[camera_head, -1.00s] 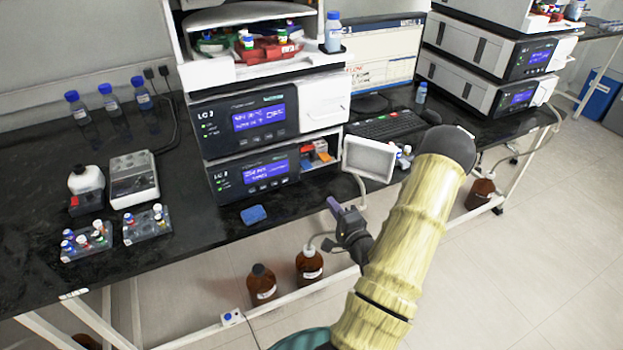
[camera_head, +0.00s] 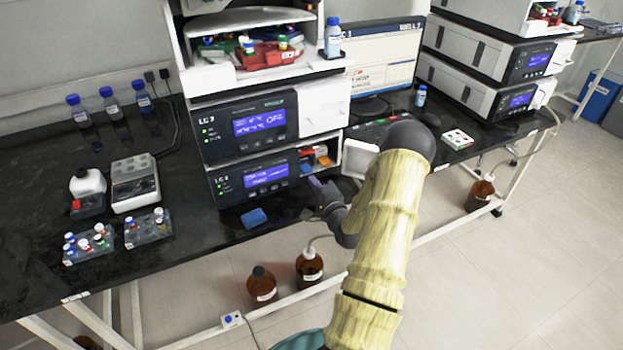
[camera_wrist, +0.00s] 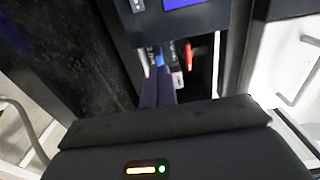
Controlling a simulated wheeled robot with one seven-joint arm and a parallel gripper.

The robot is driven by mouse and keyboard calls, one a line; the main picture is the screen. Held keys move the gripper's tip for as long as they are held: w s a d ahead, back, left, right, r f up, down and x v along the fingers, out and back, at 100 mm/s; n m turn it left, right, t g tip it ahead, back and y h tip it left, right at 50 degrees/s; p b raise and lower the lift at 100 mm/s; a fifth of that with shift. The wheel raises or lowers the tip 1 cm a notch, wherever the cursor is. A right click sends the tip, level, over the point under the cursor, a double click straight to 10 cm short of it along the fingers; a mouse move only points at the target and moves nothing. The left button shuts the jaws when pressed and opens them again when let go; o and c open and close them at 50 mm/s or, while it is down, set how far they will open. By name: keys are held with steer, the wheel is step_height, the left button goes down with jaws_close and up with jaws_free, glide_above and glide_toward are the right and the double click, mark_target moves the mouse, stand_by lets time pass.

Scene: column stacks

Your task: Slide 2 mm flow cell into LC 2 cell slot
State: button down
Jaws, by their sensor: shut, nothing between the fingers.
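My gripper (camera_head: 316,184) is shut and empty, just in front of the lower instrument (camera_head: 262,176) of the middle stack. In the wrist view its dark fingers (camera_wrist: 158,88) point into an open compartment beneath a blue display. A blue piece (camera_wrist: 158,57), a red piece (camera_wrist: 188,58) and a white tag show there, close to the fingertips; contact cannot be told. In the head view this open compartment (camera_head: 318,152) holds small orange and blue pieces. Which piece is the 2 mm flow cell cannot be told, and the instrument labels are blurred. The slot itself is not clear.
A white open door (camera_head: 357,160) stands right of the compartment, partly behind my arm. A blue block (camera_head: 254,217) lies on the bench before the stack. Vial racks (camera_head: 148,228) stand left. Brown bottles (camera_head: 309,266) stand below the bench edge.

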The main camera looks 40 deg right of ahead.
mark_target(301, 163)
steer(key=shift+x, duration=1.15)
steer(key=shift+w, duration=0.1)
steer(key=shift+x, duration=0.8)
steer(key=shift+w+r, duration=0.1)
steer(key=shift+r, duration=0.35)
steer(key=shift+a, duration=0.1)
steer(key=shift+s+a+f, duration=0.15)
steer(key=shift+s+f, duration=0.15)
steer(key=shift+s, duration=0.1)
steer(key=v, duration=1.3)
steer(key=shift+s+b, duration=0.4)
